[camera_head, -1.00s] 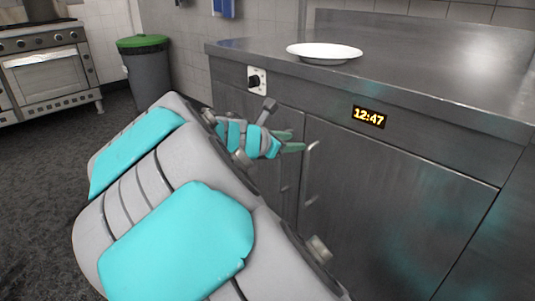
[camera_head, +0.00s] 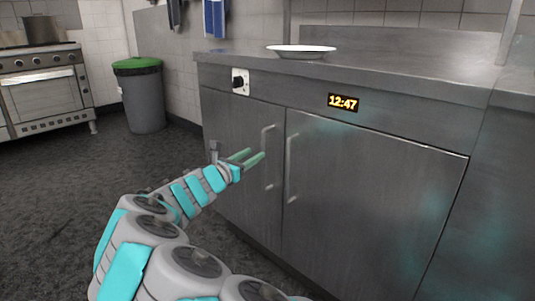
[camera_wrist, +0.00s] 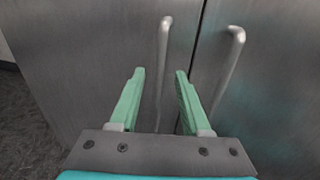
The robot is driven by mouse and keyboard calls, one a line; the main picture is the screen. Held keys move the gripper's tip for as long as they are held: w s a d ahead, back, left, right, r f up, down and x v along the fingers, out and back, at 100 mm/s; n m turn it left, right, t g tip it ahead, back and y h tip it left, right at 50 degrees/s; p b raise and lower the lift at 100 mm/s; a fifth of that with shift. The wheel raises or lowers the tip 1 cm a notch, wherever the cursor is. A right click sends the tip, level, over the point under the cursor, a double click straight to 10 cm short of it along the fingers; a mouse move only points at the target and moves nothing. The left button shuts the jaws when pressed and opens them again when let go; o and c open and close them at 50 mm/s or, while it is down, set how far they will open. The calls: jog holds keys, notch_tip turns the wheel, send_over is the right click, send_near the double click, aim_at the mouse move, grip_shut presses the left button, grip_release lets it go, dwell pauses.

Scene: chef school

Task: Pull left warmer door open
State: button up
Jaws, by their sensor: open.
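The warmer's left door (camera_head: 237,165) is a dark steel panel that looks closed, with a vertical bar handle (camera_head: 267,155) near its right edge. My gripper (camera_head: 252,158) is open just in front of this handle. In the wrist view, the left door's handle (camera_wrist: 163,60) lies beyond and between the open fingers (camera_wrist: 160,75), with its lower part running down between them. I cannot tell whether the fingers reach around it. The right door (camera_head: 365,205) looks closed, and its handle (camera_head: 291,168) stands close to the right; it also shows in the wrist view (camera_wrist: 229,65).
A white plate (camera_head: 301,51) sits on the steel counter (camera_head: 400,66). A black knob (camera_head: 238,82) and a clock display (camera_head: 343,102) are on the front above the doors. A grey bin (camera_head: 143,98) and a stove (camera_head: 44,90) stand at the left. The dark floor (camera_head: 60,180) between is clear.

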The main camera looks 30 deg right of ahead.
jog(key=x, duration=0.6)
jog(key=shift+w+d+b, duration=0.15)
jog(key=shift+d+b, duration=0.1)
jog(key=shift+b, duration=0.15)
grip_shut()
dwell(1.1)
